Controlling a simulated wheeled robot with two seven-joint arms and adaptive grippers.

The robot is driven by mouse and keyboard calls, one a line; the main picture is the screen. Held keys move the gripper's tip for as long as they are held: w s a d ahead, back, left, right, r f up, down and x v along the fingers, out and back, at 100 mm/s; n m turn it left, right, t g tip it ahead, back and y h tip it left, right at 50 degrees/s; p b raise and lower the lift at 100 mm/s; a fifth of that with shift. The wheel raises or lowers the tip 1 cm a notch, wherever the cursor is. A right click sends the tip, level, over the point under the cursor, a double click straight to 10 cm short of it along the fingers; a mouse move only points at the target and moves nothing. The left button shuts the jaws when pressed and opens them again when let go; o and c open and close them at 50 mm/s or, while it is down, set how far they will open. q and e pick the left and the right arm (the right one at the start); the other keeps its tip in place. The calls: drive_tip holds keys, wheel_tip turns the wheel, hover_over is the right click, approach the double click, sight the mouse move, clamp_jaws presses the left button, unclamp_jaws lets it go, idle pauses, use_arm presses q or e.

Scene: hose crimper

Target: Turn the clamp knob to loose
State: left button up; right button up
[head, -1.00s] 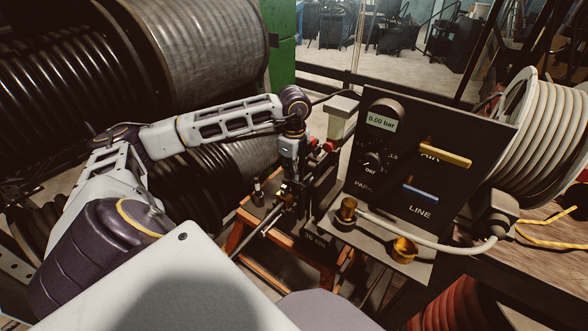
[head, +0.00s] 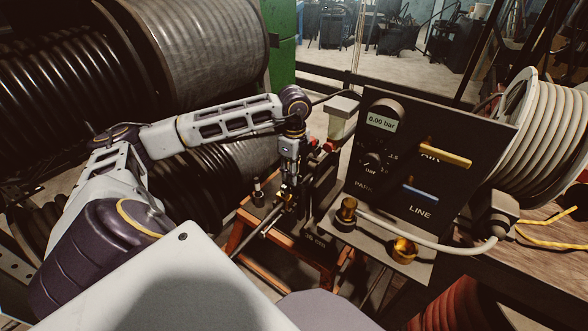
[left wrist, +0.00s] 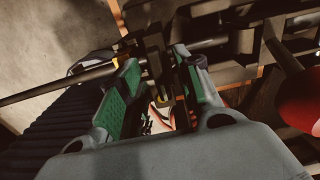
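My left gripper (head: 288,192) points down over the crimper bench in the head view, at the dark clamp fittings and rods. In the left wrist view its two green-padded fingers (left wrist: 155,62) stand apart. A dark upright piece with a small yellow part (left wrist: 154,52) shows between and beyond the fingertips. It may be the clamp knob, but I cannot make out its shape or its setting. I cannot tell whether the fingers touch it. A long thin rod (left wrist: 60,84) runs in from the left beside the fingers. My right gripper is in neither view.
A black panel (head: 375,205) with a gauge reading 0.00 bar, a yellow lever (head: 445,152) and a blue lever (head: 421,194) stands to the right. A red round part (left wrist: 300,100) is close on the right in the wrist view. Large hose reels (head: 190,50) fill the left.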

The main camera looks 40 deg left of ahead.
use_arm(q)
wheel_tip(320, 180, up, 12)
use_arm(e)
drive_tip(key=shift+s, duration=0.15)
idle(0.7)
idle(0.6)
use_arm(q)
wheel_tip(320, 180, up, 21)
drive_tip(key=p, duration=2.1)
drive_tip(key=shift+r, duration=0.15)
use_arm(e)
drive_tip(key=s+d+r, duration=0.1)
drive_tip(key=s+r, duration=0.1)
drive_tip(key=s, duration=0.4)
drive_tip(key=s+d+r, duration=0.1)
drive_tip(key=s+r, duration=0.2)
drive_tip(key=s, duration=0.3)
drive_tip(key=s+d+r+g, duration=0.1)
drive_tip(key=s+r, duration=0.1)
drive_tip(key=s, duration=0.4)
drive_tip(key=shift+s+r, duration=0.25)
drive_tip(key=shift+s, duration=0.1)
use_arm(q)
drive_tip(key=shift+r+p, duration=0.35)
drive_tip(key=shift+p, duration=0.2)
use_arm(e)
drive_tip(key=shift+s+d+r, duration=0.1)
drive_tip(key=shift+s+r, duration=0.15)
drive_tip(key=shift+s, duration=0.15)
